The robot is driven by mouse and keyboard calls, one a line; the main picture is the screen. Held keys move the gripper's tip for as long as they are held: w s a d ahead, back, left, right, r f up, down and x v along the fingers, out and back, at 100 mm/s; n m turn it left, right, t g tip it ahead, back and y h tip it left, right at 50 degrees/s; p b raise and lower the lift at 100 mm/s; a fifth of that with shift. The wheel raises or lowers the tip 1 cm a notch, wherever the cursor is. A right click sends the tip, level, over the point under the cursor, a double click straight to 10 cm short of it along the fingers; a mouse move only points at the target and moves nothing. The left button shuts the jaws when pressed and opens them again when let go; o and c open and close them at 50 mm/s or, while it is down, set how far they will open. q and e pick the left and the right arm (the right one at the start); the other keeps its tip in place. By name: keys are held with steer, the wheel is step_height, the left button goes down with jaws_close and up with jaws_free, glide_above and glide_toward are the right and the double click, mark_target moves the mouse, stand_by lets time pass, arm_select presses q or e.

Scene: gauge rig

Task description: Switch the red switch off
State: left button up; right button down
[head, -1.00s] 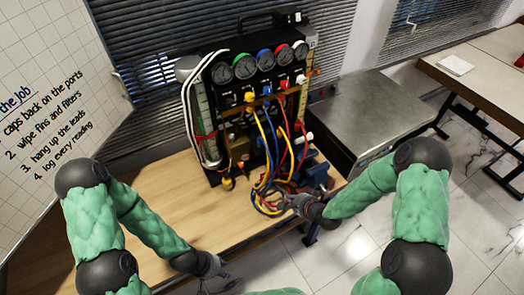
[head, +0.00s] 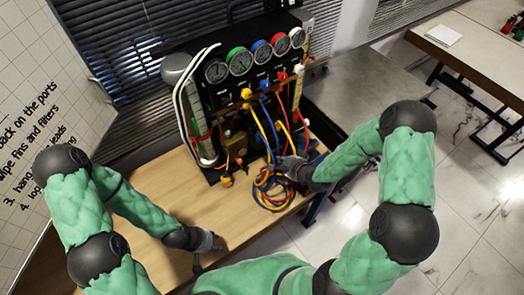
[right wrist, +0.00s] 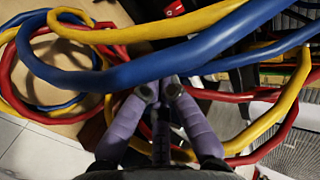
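My right gripper (head: 284,161) is at the coiled hoses at the front right of the gauge rig. In the right wrist view its purple fingers (right wrist: 158,91) are close together with nothing seen between them, just below a thick blue hose (right wrist: 160,68). A small red piece (right wrist: 174,8) shows beyond the hoses at the top; I cannot tell whether it is the red switch. I cannot make out the switch clearly in the head view. My left gripper (head: 206,254) is low over the bench's front edge, its fingers apart and empty.
The gauge rig (head: 228,92) stands on the wooden bench (head: 165,180), with several gauges on top. Yellow (head: 262,130), red and blue hoses loop down in front and crowd my right gripper. A grey metal surface (head: 350,90) lies to the right. The bench's left part is clear.

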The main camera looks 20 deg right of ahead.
steer(key=x, duration=1.4)
arm_select(q)
steer(key=shift+f, duration=0.1)
arm_select(e)
steer(key=shift+f, duration=0.1)
arm_select(q)
steer(key=shift+f+b, duration=0.65)
steer(key=shift+b, duration=0.1)
steer(key=shift+r, duration=0.1)
arm_select(e)
steer(key=shift+w+a+f, duration=0.1)
steer(key=shift+w+f, duration=0.15)
arm_select(q)
steer(key=shift+r+p, duration=0.4)
steer(key=shift+p, duration=0.1)
arm_select(e)
steer(key=shift+r, duration=0.8)
arm_select(q)
steer(key=shift+f, duration=0.1)
arm_select(e)
steer(key=shift+f, duration=0.1)
